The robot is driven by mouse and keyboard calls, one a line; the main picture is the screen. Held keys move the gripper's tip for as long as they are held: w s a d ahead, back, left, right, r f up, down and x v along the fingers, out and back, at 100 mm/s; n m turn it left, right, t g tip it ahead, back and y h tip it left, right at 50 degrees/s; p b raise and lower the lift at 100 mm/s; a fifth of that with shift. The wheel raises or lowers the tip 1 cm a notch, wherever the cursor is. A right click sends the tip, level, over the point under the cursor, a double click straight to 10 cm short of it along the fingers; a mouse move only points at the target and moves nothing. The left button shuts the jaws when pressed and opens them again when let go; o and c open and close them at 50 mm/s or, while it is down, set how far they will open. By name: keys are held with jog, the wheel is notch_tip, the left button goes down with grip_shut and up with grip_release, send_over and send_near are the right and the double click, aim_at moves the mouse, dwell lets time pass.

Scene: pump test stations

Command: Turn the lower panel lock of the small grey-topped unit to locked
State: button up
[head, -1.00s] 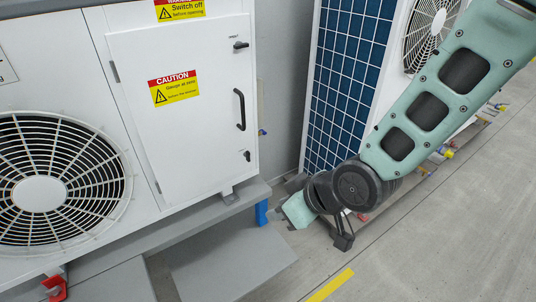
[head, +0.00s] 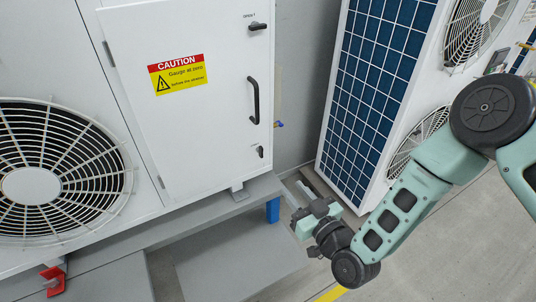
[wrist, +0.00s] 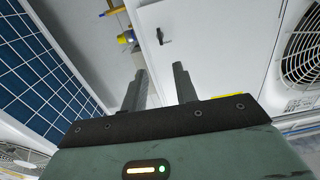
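The white unit's hinged panel (head: 205,125) fills the left-middle of the head view; the unit's top is out of view. The small black lower panel lock (head: 260,151) is near the door's lower right corner, its lever looking roughly upright. A black lock lever, apparently the same one, shows in the wrist view (wrist: 163,37), beyond my fingertips. My gripper (head: 300,190) is low and to the right of the lock, apart from it. In the wrist view my gripper (wrist: 158,78) has its two fingers spread with nothing between them.
An upper lock (head: 258,26) and a black pull handle (head: 254,100) are on the same door. A caution label (head: 177,75) is on it. A blue-finned unit (head: 375,90) stands to the right. A grey plinth (head: 205,208) with a blue foot (head: 273,210) runs below the door.

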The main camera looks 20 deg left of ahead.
aim_at(262, 153)
jog(key=p+x, duration=0.1)
jog(key=x, duration=1.4)
jog(key=shift+w+a, duration=0.15)
jog(key=shift+a, duration=0.1)
grip_shut()
